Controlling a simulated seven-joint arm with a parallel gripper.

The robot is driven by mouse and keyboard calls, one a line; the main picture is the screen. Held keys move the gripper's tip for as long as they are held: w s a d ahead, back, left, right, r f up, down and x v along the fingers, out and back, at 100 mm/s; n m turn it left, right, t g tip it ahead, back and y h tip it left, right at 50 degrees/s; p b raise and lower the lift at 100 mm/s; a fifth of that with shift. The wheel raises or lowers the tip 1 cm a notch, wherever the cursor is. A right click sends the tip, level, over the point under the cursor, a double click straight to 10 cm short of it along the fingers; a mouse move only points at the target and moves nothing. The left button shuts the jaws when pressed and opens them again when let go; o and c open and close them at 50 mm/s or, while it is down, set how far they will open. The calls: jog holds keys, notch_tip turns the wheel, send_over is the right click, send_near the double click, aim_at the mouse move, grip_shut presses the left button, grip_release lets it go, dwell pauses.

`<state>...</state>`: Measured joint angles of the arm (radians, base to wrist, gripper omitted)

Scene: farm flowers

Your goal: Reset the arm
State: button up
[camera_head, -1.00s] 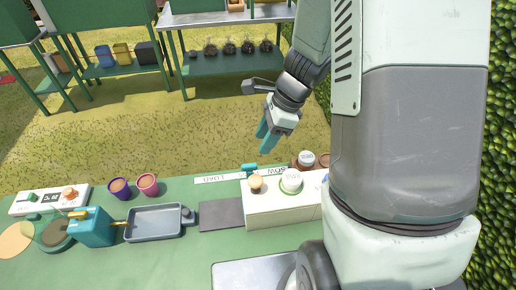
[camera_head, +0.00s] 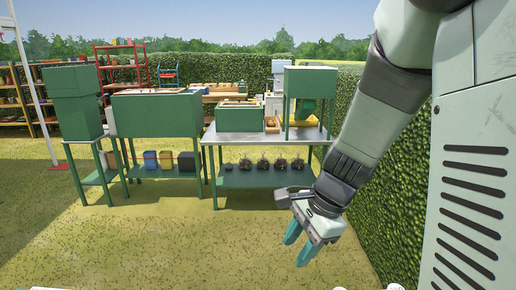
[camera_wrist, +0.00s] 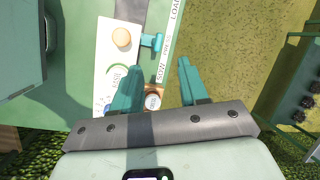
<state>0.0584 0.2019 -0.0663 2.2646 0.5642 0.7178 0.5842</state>
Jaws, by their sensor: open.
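My gripper (camera_head: 298,243) hangs from the arm at the right of the head view, with its teal fingers pointing down over the grass. The fingers are apart and nothing is between them. In the wrist view my gripper (camera_wrist: 155,85) is also open and empty.
Green benches (camera_head: 155,115) and a metal-topped table (camera_head: 262,138) with several dark pots on its lower shelf (camera_head: 262,177) stand behind. A hedge (camera_head: 375,235) is close on the right. Open grass (camera_head: 150,245) lies in front.

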jog(key=s+d+r+n+t+h, duration=0.2)
jog(key=s+r+n+t+h, duration=0.1)
jog(key=s+r+n, duration=1)
notch_tip(320, 180, up, 4)
jog(key=shift+s+d+f+n+t+h, duration=0.2)
jog(key=shift+s+f+n+t+h, duration=0.15)
jog(key=shift+s+t, duration=0.7)
jog(key=shift+s+r, duration=0.1)
